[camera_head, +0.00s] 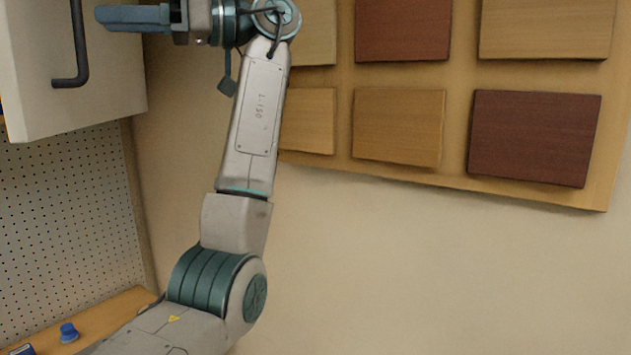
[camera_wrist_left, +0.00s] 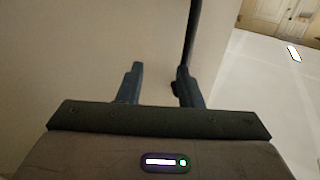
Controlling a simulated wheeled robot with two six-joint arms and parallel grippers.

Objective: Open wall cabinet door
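The wall cabinet door (camera_head: 110,75) is a cream panel at the upper left in the head view. Its dark bar handle (camera_head: 80,45) stands upright on it, and the top is cut off by the frame. My left gripper (camera_head: 112,17) is at the top, just right of the handle, with its blue-grey fingers pointing left. In the left wrist view the gripper (camera_wrist_left: 158,82) has its fingers apart with an empty gap. The handle (camera_wrist_left: 192,35) shows there beside the right finger; whether they touch I cannot tell. My right gripper is out of view.
A pegboard (camera_head: 60,225) is below the cabinet, above a wooden bench (camera_head: 115,310) with a blue knob-like object (camera_head: 68,332). A wall board (camera_head: 345,60) with several wood panels hangs at the right. The wall below it is clear.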

